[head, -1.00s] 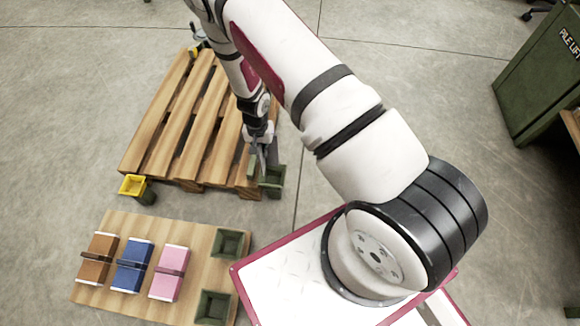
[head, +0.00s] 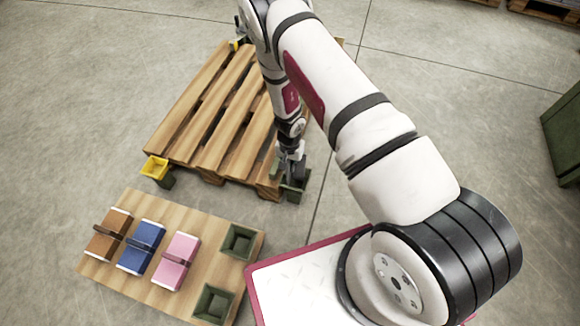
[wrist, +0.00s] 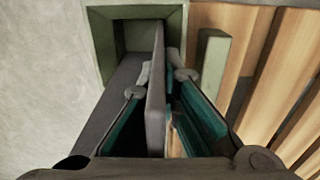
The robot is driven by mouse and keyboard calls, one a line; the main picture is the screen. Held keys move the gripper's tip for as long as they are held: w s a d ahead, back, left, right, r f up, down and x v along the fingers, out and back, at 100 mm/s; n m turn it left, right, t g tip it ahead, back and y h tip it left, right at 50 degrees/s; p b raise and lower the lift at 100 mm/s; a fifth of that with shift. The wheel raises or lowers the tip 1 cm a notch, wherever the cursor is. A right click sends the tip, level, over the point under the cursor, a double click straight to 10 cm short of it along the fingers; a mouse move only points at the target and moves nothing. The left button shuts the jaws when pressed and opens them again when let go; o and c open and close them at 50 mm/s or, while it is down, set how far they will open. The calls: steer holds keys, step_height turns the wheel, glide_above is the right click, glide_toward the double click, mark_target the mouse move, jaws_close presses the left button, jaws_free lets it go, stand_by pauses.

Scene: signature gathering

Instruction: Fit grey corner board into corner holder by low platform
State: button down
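The grey corner board (wrist: 156,95) stands between the two fingers of my gripper (wrist: 162,75) in the wrist view, with one flange gripped and the other spreading to the left. Its far end reaches the opening of the green corner holder (wrist: 106,45); how deep it sits inside cannot be told. In the head view, my gripper (head: 291,153) is just above this green holder (head: 301,191), at the near right corner of the low wooden platform (head: 213,112). My arm and gripper hide most of the board there.
A yellow holder (head: 154,166) stands at the platform's near left corner. A green upright piece (wrist: 213,67) stands close right of my gripper. Open floor lies left.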

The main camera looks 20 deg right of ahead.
steer(key=shift+f+b, duration=0.35)
steer(key=c, duration=1.8)
jaws_free()
steer(key=shift+r, duration=0.1)
